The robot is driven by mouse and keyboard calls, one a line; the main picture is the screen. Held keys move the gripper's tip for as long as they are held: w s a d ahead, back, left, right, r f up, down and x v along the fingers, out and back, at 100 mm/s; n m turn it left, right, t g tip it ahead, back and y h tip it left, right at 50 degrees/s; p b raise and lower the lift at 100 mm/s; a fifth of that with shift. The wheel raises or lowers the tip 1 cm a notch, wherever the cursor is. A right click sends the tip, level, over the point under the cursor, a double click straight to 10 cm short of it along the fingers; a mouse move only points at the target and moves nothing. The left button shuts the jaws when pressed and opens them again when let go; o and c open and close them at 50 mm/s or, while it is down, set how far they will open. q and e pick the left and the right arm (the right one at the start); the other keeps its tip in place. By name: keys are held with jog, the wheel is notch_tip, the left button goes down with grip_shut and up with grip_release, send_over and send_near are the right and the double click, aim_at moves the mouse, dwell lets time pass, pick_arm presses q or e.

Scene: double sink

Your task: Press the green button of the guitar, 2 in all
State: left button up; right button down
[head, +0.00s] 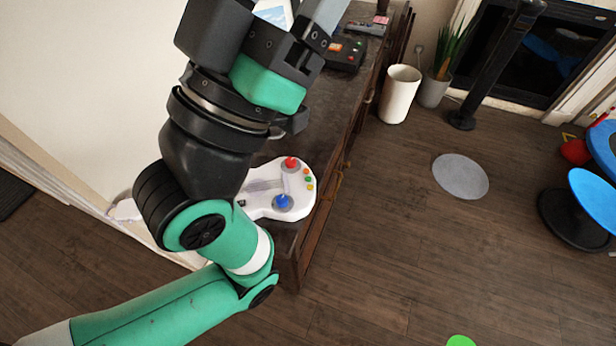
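The guitar (265,207) is white and lies on the dark cabinet top, with a red knob and a blue knob on its body. Small coloured buttons sit along its right edge. My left arm covers the guitar's middle, and a white end shows left of the arm. My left gripper (318,18) is above and beyond the guitar, apart from it in the picture. Its fingers run to the top edge, so their opening does not show. My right gripper is not in view.
A black device with buttons (345,54) lies farther back on the cabinet (338,110). A white bin (399,94) and a potted plant (440,80) stand beyond it. Blue chairs (594,200) are at the right. The wooden floor between is mostly clear.

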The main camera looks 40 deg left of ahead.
pick_arm(q)
grip_shut()
dwell(1.5)
